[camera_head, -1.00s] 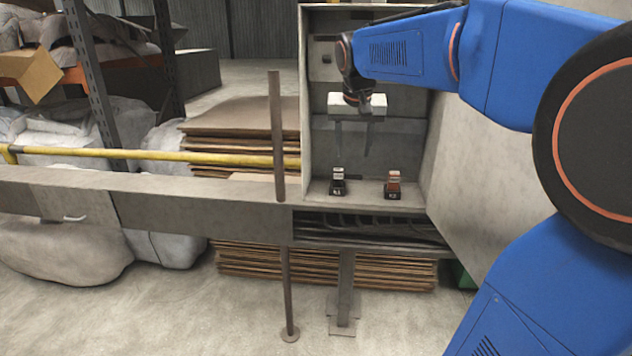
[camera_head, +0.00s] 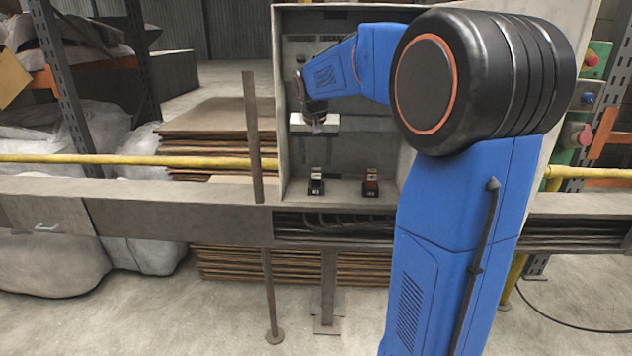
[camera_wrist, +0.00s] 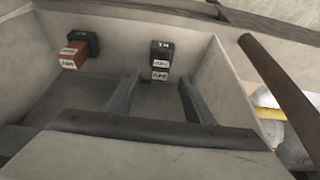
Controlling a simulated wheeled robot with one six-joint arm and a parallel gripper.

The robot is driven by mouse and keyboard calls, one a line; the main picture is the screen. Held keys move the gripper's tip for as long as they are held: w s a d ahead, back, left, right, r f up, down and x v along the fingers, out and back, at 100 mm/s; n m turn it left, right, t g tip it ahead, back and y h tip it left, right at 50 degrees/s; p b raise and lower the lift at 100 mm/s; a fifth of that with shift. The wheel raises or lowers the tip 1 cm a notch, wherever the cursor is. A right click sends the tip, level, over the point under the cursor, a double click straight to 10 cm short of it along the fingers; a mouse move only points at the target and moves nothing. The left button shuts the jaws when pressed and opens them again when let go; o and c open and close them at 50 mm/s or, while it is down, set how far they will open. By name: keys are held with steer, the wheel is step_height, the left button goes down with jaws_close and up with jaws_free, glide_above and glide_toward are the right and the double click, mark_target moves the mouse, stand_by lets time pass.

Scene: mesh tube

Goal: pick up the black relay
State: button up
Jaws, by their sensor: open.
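The black relay (camera_head: 316,186) stands on the floor of the open grey cabinet, at its left side, with a pale label on its upper part. It also shows in the wrist view (camera_wrist: 161,53), just beyond the gap between my fingertips. My gripper (camera_wrist: 160,80) is open and empty, apart from the relay. In the head view its white body is above the black relay, and its fingers are hard to make out. An orange-and-black relay (camera_head: 371,185) stands to the right. It shows at the left in the wrist view (camera_wrist: 76,51).
The cabinet's side wall (camera_head: 279,110) rises close to the left of the black relay. A thin brown post (camera_head: 252,135) stands outside that wall. A yellow rail (camera_head: 120,160) runs further left. The cabinet floor between the two relays is clear.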

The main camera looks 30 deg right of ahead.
mark_target(316, 169)
steer(key=shift+w+x, duration=0.15)
steer(key=shift+x, duration=1.7)
steer(key=shift+w+x, duration=0.15)
steer(key=shift+x, duration=1.7)
steer(key=shift+d+r, duration=0.15)
steer(key=c, duration=1.1)
